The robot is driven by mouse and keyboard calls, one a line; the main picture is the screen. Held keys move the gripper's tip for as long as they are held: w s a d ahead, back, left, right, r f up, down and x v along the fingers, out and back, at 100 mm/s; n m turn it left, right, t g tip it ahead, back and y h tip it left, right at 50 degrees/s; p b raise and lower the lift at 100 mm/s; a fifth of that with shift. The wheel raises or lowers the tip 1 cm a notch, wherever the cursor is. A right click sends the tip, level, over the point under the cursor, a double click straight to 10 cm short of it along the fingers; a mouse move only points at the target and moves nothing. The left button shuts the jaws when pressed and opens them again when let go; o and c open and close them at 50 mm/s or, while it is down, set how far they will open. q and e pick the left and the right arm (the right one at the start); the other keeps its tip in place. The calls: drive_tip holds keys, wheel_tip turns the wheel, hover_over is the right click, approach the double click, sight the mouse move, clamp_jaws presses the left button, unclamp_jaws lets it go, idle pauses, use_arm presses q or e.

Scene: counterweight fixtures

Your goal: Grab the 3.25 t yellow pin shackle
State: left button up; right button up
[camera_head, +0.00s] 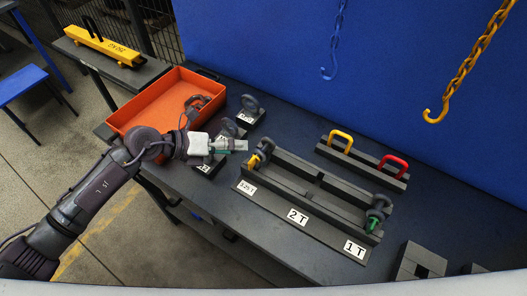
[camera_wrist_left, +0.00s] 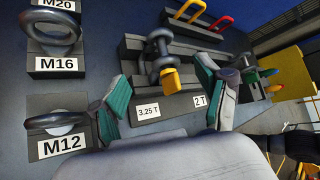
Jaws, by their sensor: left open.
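The yellow pin shackle (camera_head: 264,148) stands at the 3.25 T end of a dark rack (camera_head: 310,205). In the left wrist view its grey bow and yellow pin (camera_wrist_left: 171,79) show above the 3.25 T label (camera_wrist_left: 148,111). My left gripper (camera_head: 240,146) is in the air just left of the shackle in the head view. In the left wrist view its teal fingers (camera_wrist_left: 162,88) are spread apart, with the yellow pin end appearing between them. Nothing is held. Contact with the shackle cannot be told. My right gripper is not in view.
A green pin shackle (camera_head: 375,212) sits at the 1 T end. Eye bolts on blocks labelled M12 (camera_wrist_left: 57,122) and M16 (camera_wrist_left: 60,40) stand beside the rack. An orange bin (camera_head: 150,100) lies left. A yellow chain hook (camera_head: 436,115) hangs at the right.

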sight(253, 152)
use_arm(q)
drive_tip(key=x, duration=0.3)
drive_tip(key=shift+d, duration=0.2)
drive_tip(key=p+x, duration=0.1)
drive_tip(key=x, duration=0.1)
drive_tip(key=s+p+x, duration=0.1)
drive_tip(key=x, duration=0.1)
drive_tip(key=shift+w+d+f, duration=0.15)
drive_tip(key=shift+d+f, duration=0.15)
drive_tip(key=shift+d, duration=0.1)
drive_tip(key=shift+w+d+f, duration=0.1)
drive_tip(key=shift+d+f, duration=0.15)
drive_tip(key=shift+r, duration=0.1)
clamp_jaws()
